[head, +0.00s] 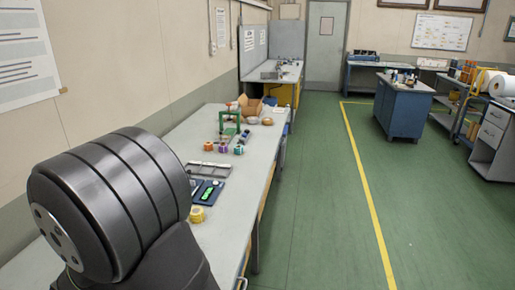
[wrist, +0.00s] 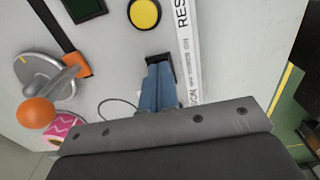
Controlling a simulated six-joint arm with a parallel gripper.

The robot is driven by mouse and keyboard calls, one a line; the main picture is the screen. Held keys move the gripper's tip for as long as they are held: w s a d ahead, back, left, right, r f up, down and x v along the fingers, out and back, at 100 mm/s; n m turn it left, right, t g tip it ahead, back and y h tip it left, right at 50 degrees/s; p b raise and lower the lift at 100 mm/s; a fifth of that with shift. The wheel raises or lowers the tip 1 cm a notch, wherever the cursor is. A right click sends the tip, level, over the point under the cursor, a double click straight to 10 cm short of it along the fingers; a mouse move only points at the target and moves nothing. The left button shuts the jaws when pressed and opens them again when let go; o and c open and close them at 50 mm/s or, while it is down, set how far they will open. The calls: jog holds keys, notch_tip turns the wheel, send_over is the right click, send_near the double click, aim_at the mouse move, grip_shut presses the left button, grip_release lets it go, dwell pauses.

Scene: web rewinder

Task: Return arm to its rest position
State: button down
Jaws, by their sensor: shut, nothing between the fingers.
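My gripper (wrist: 160,62) shows in the wrist view as blue fingers with dark tips, close together and empty. They reach out from behind a grey bolted plate over a pale grey surface. The gripper does not show in the head view, where a large dark ribbed part of my arm fills the lower left. No marker for a rest position is visible.
Near the fingers are a yellow round disc (wrist: 145,13), a white printed strip (wrist: 186,50), an orange ball (wrist: 36,112) and a pink roll (wrist: 62,126). The long workbench (head: 237,177) holds small parts and a yellow roll (head: 197,214). Green floor right of it is clear.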

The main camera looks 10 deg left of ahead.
jog(key=shift+r, duration=0.15)
jog(key=s+r, duration=0.2)
jog(key=r, duration=1.3)
jog(key=s+r+t, duration=0.1)
jog(key=s+r, duration=0.2)
jog(key=r, duration=1.2)
jog(key=shift+s+r, duration=0.15)
jog(key=shift+r, duration=0.05)
